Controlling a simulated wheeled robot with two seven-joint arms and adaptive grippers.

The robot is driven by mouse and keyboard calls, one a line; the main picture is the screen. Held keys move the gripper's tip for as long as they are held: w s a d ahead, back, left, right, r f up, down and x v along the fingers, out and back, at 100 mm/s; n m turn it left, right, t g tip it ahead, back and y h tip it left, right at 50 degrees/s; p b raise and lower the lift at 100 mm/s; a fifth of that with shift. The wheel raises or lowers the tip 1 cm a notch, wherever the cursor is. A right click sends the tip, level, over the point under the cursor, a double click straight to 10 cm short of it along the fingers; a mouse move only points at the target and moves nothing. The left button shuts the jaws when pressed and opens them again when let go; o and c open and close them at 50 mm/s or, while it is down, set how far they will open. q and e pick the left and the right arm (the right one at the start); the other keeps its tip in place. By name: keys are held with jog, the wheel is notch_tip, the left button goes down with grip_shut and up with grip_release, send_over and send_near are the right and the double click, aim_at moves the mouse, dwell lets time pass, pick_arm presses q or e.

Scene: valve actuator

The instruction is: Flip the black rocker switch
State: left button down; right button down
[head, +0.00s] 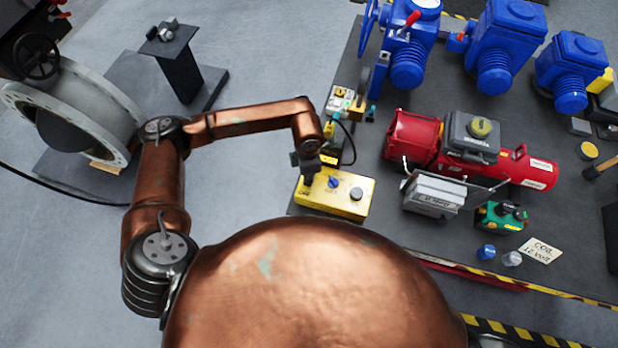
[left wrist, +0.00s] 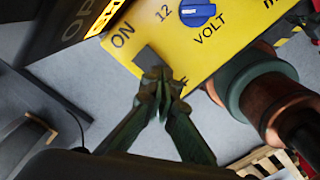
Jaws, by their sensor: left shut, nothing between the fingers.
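The yellow box (head: 350,207) sits at the near left corner of the dark bench, with a blue knob and a dark round knob on top. In the left wrist view its yellow face (left wrist: 240,40) shows "ON", "12" and "VOLT" beside a blue knob (left wrist: 197,12). The black rocker switch (left wrist: 147,60) shows as a dark patch below "ON", partly covered by my fingertips. My left gripper (left wrist: 163,82) is shut and empty, its tips at the switch; I cannot tell if they touch. In the head view the left gripper (head: 307,180) hides the switch. My right gripper is not in view.
A small device with yellow parts and a black cable (head: 345,140) stands just behind the box. A red machine (head: 410,135), a grey box (head: 433,195) and blue actuators (head: 495,65) stand further right and back. Open floor (head: 255,70) lies left of the bench.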

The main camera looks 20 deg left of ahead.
pick_arm(q)
jog(key=shift+f+b, duration=0.3)
jog(key=shift+f, duration=0.05)
jog(key=shift+r+p, duration=0.7)
jog(key=shift+r, duration=0.75)
jog(key=shift+r+p, duration=0.75)
jog(key=shift+r, duration=1.35)
